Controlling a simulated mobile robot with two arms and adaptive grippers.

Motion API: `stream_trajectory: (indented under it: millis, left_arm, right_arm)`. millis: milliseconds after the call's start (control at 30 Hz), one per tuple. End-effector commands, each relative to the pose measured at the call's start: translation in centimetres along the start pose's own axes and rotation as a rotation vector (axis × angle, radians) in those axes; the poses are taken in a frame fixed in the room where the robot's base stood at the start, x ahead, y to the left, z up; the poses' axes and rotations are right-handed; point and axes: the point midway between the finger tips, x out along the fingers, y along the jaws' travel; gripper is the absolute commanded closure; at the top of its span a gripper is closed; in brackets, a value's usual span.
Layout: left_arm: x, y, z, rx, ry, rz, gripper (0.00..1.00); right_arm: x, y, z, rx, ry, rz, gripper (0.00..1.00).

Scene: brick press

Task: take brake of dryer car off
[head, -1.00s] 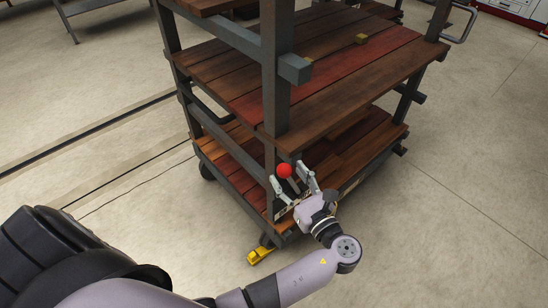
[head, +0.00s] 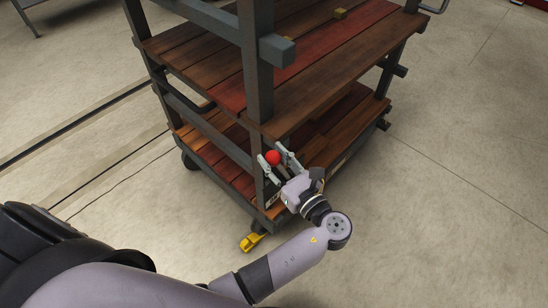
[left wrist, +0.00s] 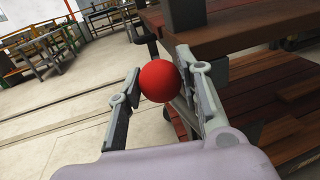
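The dryer car (head: 330,60) is a dark metal rack with brown and reddish wooden shelves. A red ball knob (head: 273,158) stands at its near lower corner; it is large in the left wrist view (left wrist: 160,81). My left gripper (head: 271,151) is open, with its two fingers on either side of the knob. In the left wrist view a gap shows between the left finger and the knob; whether the right finger touches it I cannot tell. A yellow foot piece (head: 251,242) sits on the floor by the near wheel. My right gripper is not in view.
A metal corner post (head: 257,80) and a protruding beam end (head: 277,50) stand just above my gripper. The floor in front and to the right is clear. Floor rails run at the left.

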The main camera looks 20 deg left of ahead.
Motion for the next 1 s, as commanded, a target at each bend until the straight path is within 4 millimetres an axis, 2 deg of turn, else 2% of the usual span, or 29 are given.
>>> stream_trajectory:
  millis: [467, 767, 1000]
  left_arm:
    - [0.0, 0.0, 0.0, 0.0, -0.001, 0.0, 1.0]
    - [0.0, 0.0, 0.1, 0.0, -0.001, -0.001, 1.0]
    - [0.4, -1.5, 1.1, 0.08, 0.017, 0.001, 1.0]
  right_arm:
    - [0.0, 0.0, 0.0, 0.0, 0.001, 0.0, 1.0]
    - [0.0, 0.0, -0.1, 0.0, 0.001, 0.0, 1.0]
    - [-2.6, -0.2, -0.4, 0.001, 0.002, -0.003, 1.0]
